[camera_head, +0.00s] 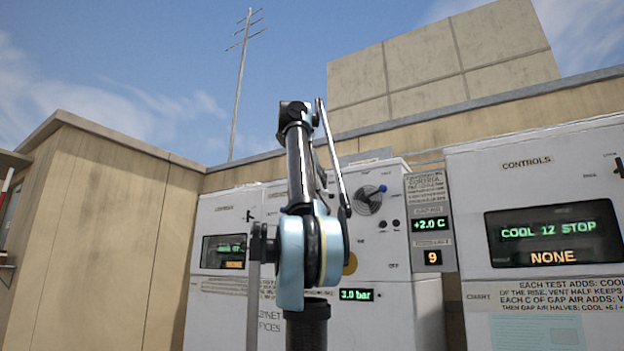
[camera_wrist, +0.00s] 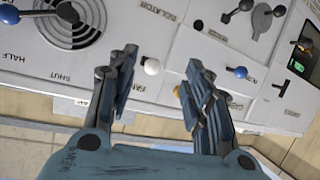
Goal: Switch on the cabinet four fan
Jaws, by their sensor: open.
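My gripper (camera_wrist: 160,62) is open in the wrist view, its two fingers pointing at a light grey cabinet panel (camera_wrist: 130,20). A small white ball knob (camera_wrist: 152,66) shows between the fingertips, nearer the left finger. No finger is seen closed on it. A label beside it starts with "FA" and is partly hidden. In the head view my arm stands in front of a white cabinet (camera_head: 398,310), and my gripper cannot be made out there. That cabinet carries a round vent (camera_head: 368,202). Which cabinet is number four cannot be read.
In the wrist view, a blue ball (camera_wrist: 67,12) sits at a vent marked HALF and SHUT. A right-hand cabinet display (camera_head: 553,236) reads COOL 12 STOP, NONE.

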